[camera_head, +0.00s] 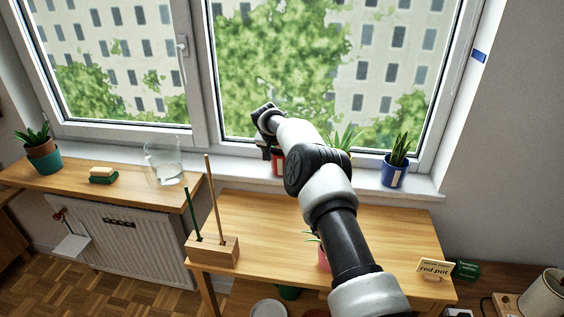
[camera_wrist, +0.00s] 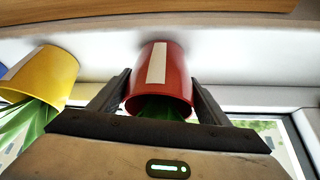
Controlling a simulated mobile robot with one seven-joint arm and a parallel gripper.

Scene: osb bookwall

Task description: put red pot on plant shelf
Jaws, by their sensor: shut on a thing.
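The red pot (camera_head: 277,164) is on the white windowsill (camera_head: 235,174), partly hidden behind my arm in the head view. In the wrist view the red pot (camera_wrist: 178,72), with a pale label and green leaves, sits between my two dark fingers. My gripper (camera_wrist: 161,88) is shut on it from both sides. In the head view my gripper (camera_head: 266,145) is at the sill, mostly hidden by my wrist. The pot's base appears to be on the sill or very close to it. A wooden plant shelf (camera_head: 245,210) stands below the window, with a "red pot" card (camera_head: 434,268) at its right end.
A yellow pot (camera_wrist: 48,75) stands beside the red pot, and a blue pot (camera_head: 394,174) stands further right on the sill. A pink pot (camera_head: 323,259) is partly behind my arm. A wooden block with sticks (camera_head: 212,250) stands at the shelf's left. The shelf's right part is mostly clear.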

